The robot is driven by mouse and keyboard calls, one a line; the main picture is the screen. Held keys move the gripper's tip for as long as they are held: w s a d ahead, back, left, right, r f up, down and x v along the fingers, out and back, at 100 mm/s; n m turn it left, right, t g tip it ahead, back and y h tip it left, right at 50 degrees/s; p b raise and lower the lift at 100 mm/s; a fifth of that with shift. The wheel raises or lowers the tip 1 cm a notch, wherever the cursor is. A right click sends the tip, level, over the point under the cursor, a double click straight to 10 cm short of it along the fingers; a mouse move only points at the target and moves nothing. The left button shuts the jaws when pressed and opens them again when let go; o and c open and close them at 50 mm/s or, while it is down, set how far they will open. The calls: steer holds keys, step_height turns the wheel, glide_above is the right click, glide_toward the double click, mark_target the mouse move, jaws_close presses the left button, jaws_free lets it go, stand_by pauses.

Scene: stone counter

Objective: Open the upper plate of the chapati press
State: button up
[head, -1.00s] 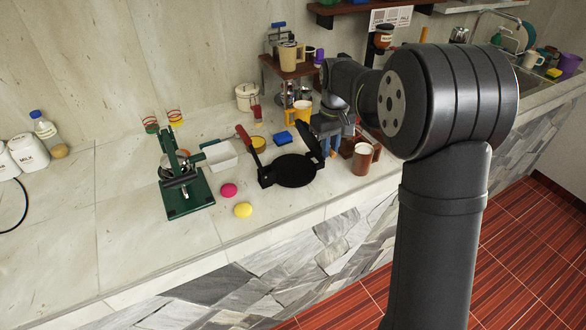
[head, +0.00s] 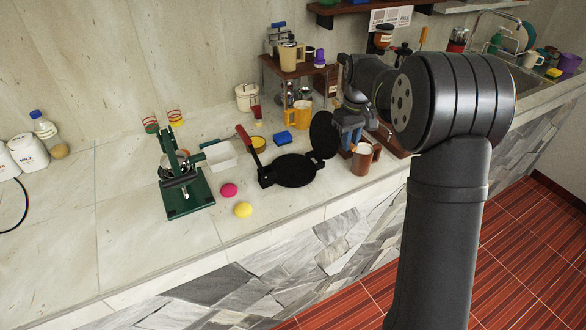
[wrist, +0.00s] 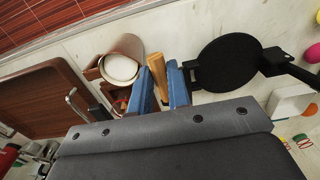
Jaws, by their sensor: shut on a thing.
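My gripper (head: 350,140) is just right of the raised plate. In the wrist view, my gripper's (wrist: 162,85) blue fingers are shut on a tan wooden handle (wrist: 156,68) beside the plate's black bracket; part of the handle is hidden.
A brown mug (head: 364,160) stands close right of my gripper, beside a wooden tray (head: 395,142). A blue block (head: 283,138) and an orange mug (head: 302,113) are behind the press. Pink (head: 229,190) and yellow (head: 243,209) balls and a green press (head: 186,194) are left.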

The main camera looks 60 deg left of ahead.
steer(key=o, duration=0.5)
steer(key=shift+o, duration=0.2)
steer(key=shift+r, duration=2.5)
step_height(320, 180, down, 5)
steer(key=shift+r, duration=0.1)
steer(key=shift+s, duration=0.35)
